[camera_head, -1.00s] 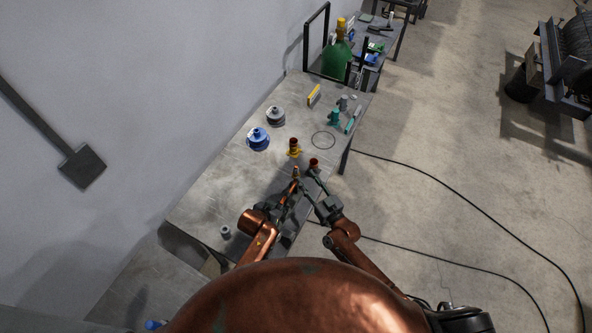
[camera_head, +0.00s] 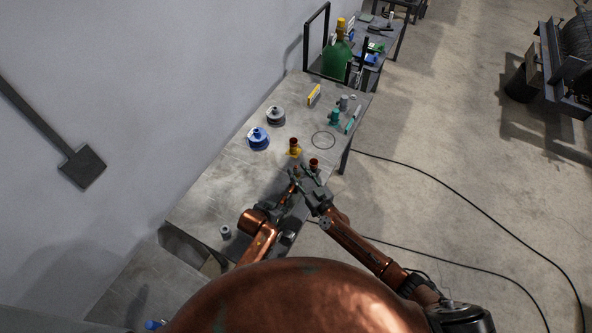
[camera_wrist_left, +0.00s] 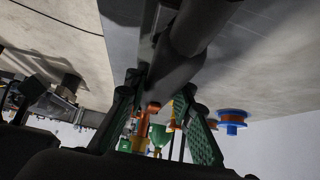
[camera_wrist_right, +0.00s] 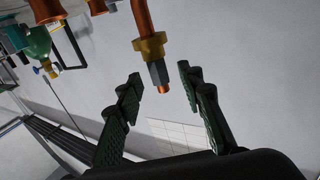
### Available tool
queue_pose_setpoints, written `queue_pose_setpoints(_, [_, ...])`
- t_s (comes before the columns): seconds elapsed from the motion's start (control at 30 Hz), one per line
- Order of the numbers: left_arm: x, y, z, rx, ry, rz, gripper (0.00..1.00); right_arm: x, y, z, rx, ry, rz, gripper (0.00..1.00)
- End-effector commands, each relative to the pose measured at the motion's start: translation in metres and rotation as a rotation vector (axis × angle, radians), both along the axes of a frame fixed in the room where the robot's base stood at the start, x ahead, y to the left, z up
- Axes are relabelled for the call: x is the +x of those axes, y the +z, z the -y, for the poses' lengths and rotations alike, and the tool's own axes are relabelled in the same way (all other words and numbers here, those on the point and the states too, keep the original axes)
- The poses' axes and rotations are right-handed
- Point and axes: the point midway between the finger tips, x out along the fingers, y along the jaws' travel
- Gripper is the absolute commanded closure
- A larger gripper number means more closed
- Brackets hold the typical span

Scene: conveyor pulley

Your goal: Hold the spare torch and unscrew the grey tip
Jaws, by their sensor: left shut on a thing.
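My left gripper (camera_head: 292,188) is shut on the spare torch above the near part of the bench; its fingers (camera_wrist_left: 158,95) close around the torch's dark body (camera_wrist_left: 175,68) in the left wrist view. In the right wrist view the torch shows a copper neck (camera_wrist_right: 143,17), a brass collar (camera_wrist_right: 150,46) and the grey hex tip (camera_wrist_right: 158,73) with a small copper end. My right gripper (camera_wrist_right: 161,80) is open, with the tip showing between its fingertips; contact is not visible. In the head view the right gripper (camera_head: 308,179) is close beside the left.
The grey bench (camera_head: 230,185) carries a blue pulley (camera_head: 258,138), a grey pulley (camera_head: 275,116), a copper-and-yellow piece (camera_head: 294,147), a teal piece (camera_head: 334,117) and a small grey piece (camera_head: 226,232). A green bottle (camera_head: 338,61) stands beyond. The bench's left part is clear.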

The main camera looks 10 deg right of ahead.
Motion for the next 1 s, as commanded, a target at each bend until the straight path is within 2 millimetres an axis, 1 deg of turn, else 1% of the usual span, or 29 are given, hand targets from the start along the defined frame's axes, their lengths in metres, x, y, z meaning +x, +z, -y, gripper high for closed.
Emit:
queue_pose_setpoints(0.1, [0.000,0.000,0.000,0.001,0.001,0.000,1.00,0.011,0.000,-0.006,0.001,0.000,0.000,0.65])
queue_pose_setpoints(0.23, [0.000,0.000,0.000,0.001,0.001,0.000,1.00,0.016,-0.001,-0.009,0.000,0.000,-0.001,0.65])
queue_pose_setpoints(0.67, [0.000,0.000,0.000,0.001,0.001,0.000,1.00,0.018,0.000,-0.012,0.007,-0.009,-0.002,0.65])
queue_pose_setpoints(0.73, [0.000,0.000,0.000,0.001,0.001,0.000,1.00,0.018,0.000,-0.014,0.015,-0.044,-0.003,0.65])
queue_pose_setpoints(0.87, [0.000,0.000,0.000,0.000,0.000,0.000,1.00,0.017,-0.001,-0.010,0.013,-0.114,-0.007,0.65])
queue_pose_setpoints(0.9, [0.000,0.000,0.000,0.000,0.000,0.000,1.00,0.018,0.001,-0.013,0.015,-0.138,-0.003,0.65])
queue_pose_setpoints(1.0, [0.000,0.000,0.000,0.000,0.000,0.000,1.00,0.018,0.000,-0.011,0.012,-0.197,-0.004,0.65])
